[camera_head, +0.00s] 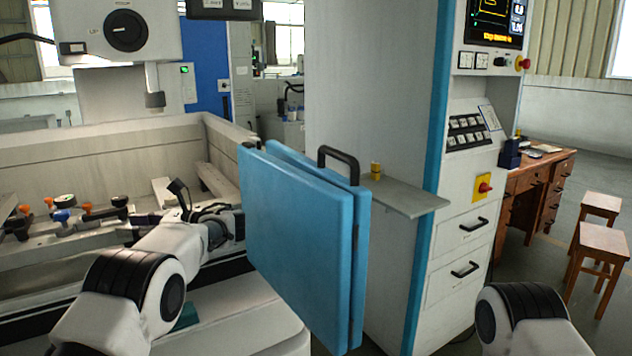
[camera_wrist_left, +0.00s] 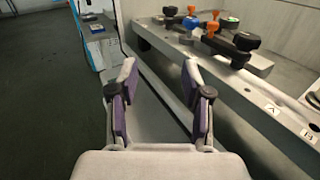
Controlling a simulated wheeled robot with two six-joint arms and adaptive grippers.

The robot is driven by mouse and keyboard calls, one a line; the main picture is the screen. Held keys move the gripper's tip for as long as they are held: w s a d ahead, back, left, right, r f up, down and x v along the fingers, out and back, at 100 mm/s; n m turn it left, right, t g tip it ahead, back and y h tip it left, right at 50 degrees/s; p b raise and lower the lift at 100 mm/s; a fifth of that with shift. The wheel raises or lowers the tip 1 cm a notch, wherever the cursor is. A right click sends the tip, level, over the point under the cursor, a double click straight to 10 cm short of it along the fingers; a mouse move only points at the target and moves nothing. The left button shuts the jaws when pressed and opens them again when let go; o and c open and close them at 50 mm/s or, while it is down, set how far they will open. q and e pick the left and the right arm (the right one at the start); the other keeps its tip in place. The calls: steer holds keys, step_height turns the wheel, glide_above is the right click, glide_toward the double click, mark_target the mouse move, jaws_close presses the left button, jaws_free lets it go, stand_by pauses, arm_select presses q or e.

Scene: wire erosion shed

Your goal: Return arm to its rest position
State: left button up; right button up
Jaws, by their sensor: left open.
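My left arm (camera_head: 130,285) comes in from the lower left and bends back at the wrist beside the machine bed. My left gripper (camera_head: 140,222) points toward the left of the head view, near the front edge of the bed. In the left wrist view the gripper (camera_wrist_left: 160,68) is open, with purple pads and nothing between its fingers. Of my right arm, a black-and-white joint (camera_head: 520,310) shows at the lower right; its gripper is out of the picture.
Blue door panels (camera_head: 300,230) with a black handle (camera_head: 338,158) stand close to the right of my left wrist. Clamps with orange and blue knobs (camera_head: 62,216) sit on the bed. A control cabinet (camera_head: 465,200), desk (camera_head: 545,175) and stools (camera_head: 600,240) stand right.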

arm_select(q)
steer(key=s+a+f+m+g+h+p, duration=0.1)
steer(key=s+f+h, duration=0.1)
steer(key=s+f, duration=0.6)
steer(key=s+f+m+g+h+p, duration=0.1)
steer(key=s+f+m+h+p, duration=0.2)
steer(key=f, duration=1)
steer(key=s+a+f+g+h, duration=0.1)
steer(key=s+f+h, duration=0.1)
steer(key=s+f, duration=0.65)
steer(key=s+d+f+n+g+h+p, duration=0.1)
steer(key=s+d+f+n+g+h, duration=0.2)
steer(key=s+f, duration=0.7)
steer(key=s+d+n+t+h+p, duration=0.1)
steer(key=s+d+n+t+h, duration=0.1)
steer(key=s+d+n+h, duration=0.5)
steer(key=s+d+n+t+h, duration=0.1)
steer(key=s+d+n+t, duration=0.1)
steer(key=s+d+n, duration=0.7)
steer(key=a+n, duration=0.1)
steer(key=a+n+t, duration=0.2)
steer(key=a, duration=0.1)
steer(key=shift+w+r+n, duration=0.15)
steer(key=shift+r+n, duration=0.1)
steer(key=shift+n, duration=0.15)
arm_select(e)
step_height(320, 180, up, 7)
steer(key=shift+w+a+f, duration=0.15)
steer(key=shift+w+a, duration=0.05)
steer(key=shift+w, duration=0.1)
